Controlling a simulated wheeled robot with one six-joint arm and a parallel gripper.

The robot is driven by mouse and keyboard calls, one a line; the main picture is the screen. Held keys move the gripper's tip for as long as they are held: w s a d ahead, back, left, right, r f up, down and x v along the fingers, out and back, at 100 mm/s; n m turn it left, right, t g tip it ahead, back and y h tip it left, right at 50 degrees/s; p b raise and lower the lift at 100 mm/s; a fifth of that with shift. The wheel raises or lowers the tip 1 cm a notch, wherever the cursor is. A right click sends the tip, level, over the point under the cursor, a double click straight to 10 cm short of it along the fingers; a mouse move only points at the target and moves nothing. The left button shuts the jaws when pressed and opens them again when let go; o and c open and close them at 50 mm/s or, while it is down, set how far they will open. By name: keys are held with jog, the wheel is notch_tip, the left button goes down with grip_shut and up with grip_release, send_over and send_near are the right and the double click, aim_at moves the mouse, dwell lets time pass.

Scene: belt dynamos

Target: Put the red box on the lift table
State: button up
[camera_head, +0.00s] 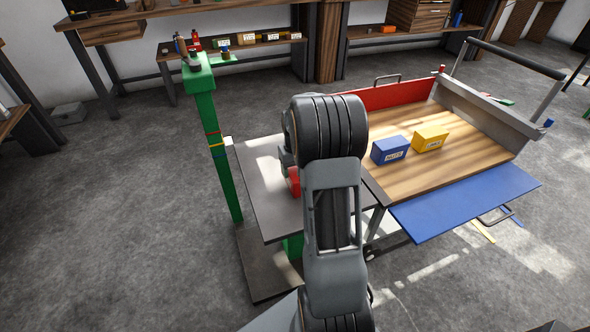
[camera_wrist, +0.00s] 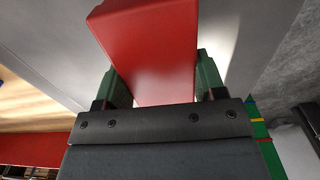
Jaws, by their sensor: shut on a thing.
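The red box (camera_wrist: 150,45) is held between the green fingers of my gripper (camera_wrist: 160,80) in the wrist view. In the head view only a small part of the red box (camera_head: 294,182) shows at the left of my arm, which hides the rest and the gripper. The lift table has a flat dark grey top (camera_head: 262,195) and a green post (camera_head: 221,180) with red, yellow and blue bands. The box appears over this top, but I cannot tell whether it touches it.
A wooden-topped cart (camera_head: 405,185) stands right beside the lift table, carrying a blue box (camera_head: 390,150) and a yellow box (camera_head: 430,138). Its blue flap (camera_head: 465,203) sticks out in front. Shelves (camera_head: 235,48) line the back wall.

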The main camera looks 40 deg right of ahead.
jog(key=shift+f, duration=0.1)
jog(key=o, duration=1.3)
notch_tip(320, 180, up, 12)
jog(key=p, duration=0.3)
jog(key=s+a+n+t, duration=0.1)
jog(key=s+a, duration=0.4)
jog(key=a, duration=0.1)
jog(key=s+a+r+n+t, duration=0.1)
jog(key=s+a, duration=0.4)
jog(key=a, duration=0.2)
jog(key=s+a+n+t, duration=0.1)
jog(key=s+a, duration=0.4)
jog(key=a, duration=0.2)
jog(key=shift+s+a+r, duration=0.2)
jog(key=shift+s+r, duration=0.05)
jog(key=shift+s, duration=0.1)
